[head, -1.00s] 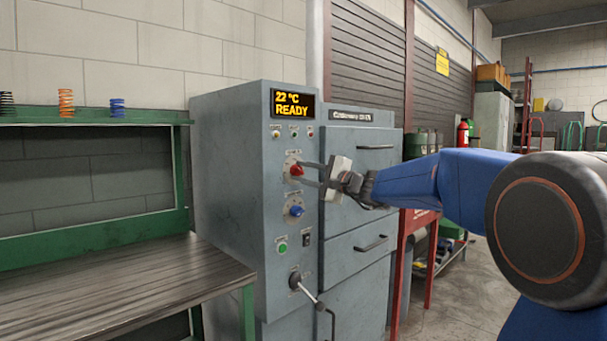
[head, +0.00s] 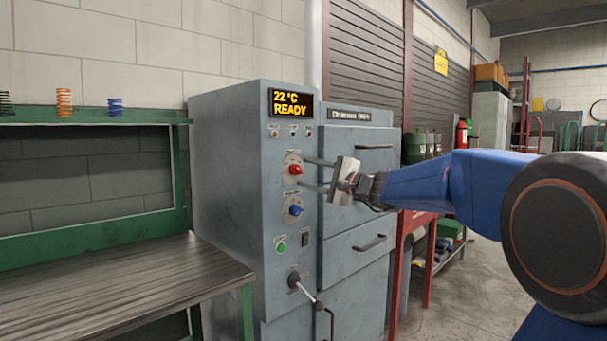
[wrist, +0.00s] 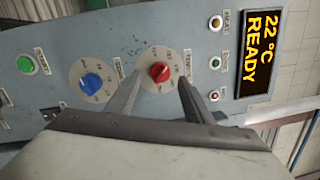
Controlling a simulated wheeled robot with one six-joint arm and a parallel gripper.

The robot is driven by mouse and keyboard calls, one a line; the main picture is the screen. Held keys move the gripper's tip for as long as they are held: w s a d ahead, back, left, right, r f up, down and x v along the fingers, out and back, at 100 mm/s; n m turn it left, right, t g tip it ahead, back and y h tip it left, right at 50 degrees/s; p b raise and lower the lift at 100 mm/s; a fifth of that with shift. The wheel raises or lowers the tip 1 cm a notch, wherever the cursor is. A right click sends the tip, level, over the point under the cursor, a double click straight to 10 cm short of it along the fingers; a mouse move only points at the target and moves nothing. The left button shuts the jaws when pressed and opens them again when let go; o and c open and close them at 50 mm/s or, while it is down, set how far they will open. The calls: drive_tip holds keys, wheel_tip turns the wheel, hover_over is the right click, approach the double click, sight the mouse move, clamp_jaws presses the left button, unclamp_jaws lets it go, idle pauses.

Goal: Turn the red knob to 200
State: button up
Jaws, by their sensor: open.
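The red knob (head: 295,169) sits on a round pale dial on the front of the grey machine (head: 235,200), above the blue knob (head: 295,209). In the wrist view the red knob (wrist: 160,72) lies between and beyond the two finger tips. My gripper (head: 306,174) is open and empty, its fingers pointing at the panel, one above and one below the knob's height. It appears in the wrist view (wrist: 160,82) too, its fingers apart from the knob. The display (head: 291,103) reads 22 °C READY. The dial's numbers are too small to read.
A green button (head: 281,247), a black switch (head: 305,239) and a lever (head: 303,288) are lower on the panel. Three small lamps sit under the display. A workbench (head: 120,285) stands at left, with springs (head: 64,102) on a green shelf above.

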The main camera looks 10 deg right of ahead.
drive_tip(key=v, duration=1.4)
drive_tip(key=shift+d, duration=0.15)
drive_tip(key=shift+s, duration=0.1)
drive_tip(key=s+a+f+n+g+h, duration=0.1)
drive_tip(key=s+a+f+n+g, duration=0.4)
drive_tip(key=s+f, duration=0.4)
drive_tip(key=s+a+f+n+g+h, duration=0.1)
drive_tip(key=s+a+f+n+g, duration=0.15)
drive_tip(key=s+a+f, duration=0.65)
drive_tip(key=s+d+f+n+g+h, duration=0.1)
drive_tip(key=s+d+f+n+h, duration=0.2)
drive_tip(key=s+f, duration=0.5)
drive_tip(key=s+d+f+n+g+h, duration=0.2)
drive_tip(key=s+d+f+n+h, duration=0.1)
drive_tip(key=s+d+f+h, duration=0.2)
drive_tip(key=s+d+f, duration=0.2)
drive_tip(key=s+f, duration=0.2)
drive_tip(key=shift+s+n+h, duration=0.25)
drive_tip(key=shift+n+h, duration=0.05)
drive_tip(key=shift+n, duration=0.05)
drive_tip(key=shift+g, duration=0.25)
